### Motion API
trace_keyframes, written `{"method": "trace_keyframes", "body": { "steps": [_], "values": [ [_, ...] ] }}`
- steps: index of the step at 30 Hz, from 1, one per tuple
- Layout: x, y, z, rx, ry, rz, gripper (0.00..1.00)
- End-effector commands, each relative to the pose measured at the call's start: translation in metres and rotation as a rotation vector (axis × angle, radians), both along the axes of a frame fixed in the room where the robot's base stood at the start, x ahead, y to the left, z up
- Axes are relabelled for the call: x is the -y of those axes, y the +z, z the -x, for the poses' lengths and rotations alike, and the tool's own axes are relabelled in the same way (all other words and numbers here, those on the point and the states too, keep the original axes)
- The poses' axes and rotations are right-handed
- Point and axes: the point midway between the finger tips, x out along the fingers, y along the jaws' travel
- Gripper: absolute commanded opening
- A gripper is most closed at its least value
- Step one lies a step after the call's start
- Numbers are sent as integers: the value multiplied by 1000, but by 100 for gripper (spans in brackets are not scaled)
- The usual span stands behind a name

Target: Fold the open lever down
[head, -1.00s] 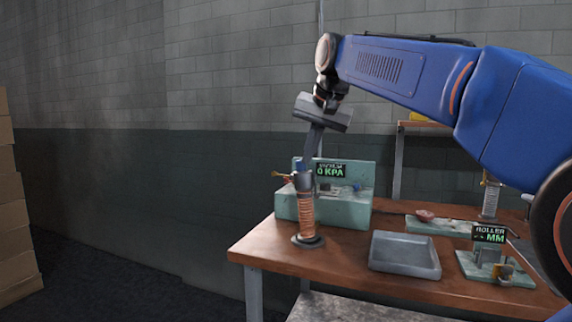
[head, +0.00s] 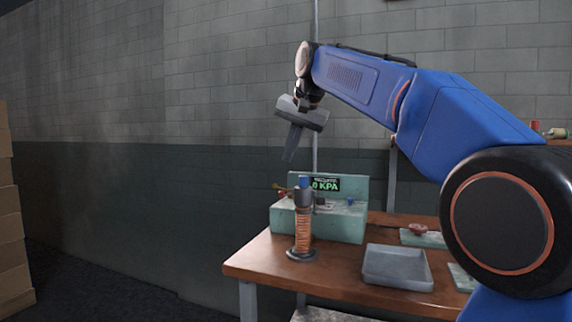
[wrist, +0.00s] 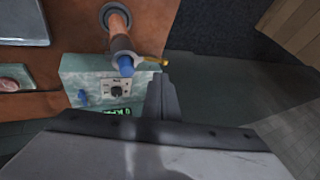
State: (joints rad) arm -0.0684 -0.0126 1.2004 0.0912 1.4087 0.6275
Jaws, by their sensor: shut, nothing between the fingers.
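A pale green box with a "0 KPA" display (head: 330,228) stands at the back left of the bench. A small brass-yellow lever (head: 280,187) sticks out at its left side; it also shows in the wrist view (wrist: 157,61). A blue lever or knob (wrist: 82,97) is on the box top. A post with a copper-coloured coil (head: 303,232) and a blue top (head: 305,182) stands in front of the box. I cannot tell which part is the open lever. My gripper (head: 288,157) is shut and empty, pointing down above the post and slightly left, touching nothing.
A grey tray (head: 398,285) lies on the wooden bench (head: 325,277) right of the post. A green board with a red part (head: 420,232) is behind the tray. Stacked boxes (head: 10,230) stand far left. The space left of the bench is clear.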

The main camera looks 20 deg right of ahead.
Motion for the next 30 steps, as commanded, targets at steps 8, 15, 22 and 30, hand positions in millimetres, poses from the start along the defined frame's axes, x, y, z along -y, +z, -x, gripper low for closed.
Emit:
{"method": "trace_keyframes", "body": {
  "steps": [8,15,22,30],
  "values": [
    [-6,-39,-22,-5,0,1,0],
    [-10,-67,-39,-4,0,0,0],
    [-11,-78,-45,-2,0,0,0],
    [-11,-78,-46,-1,0,0,0]
  ]
}}
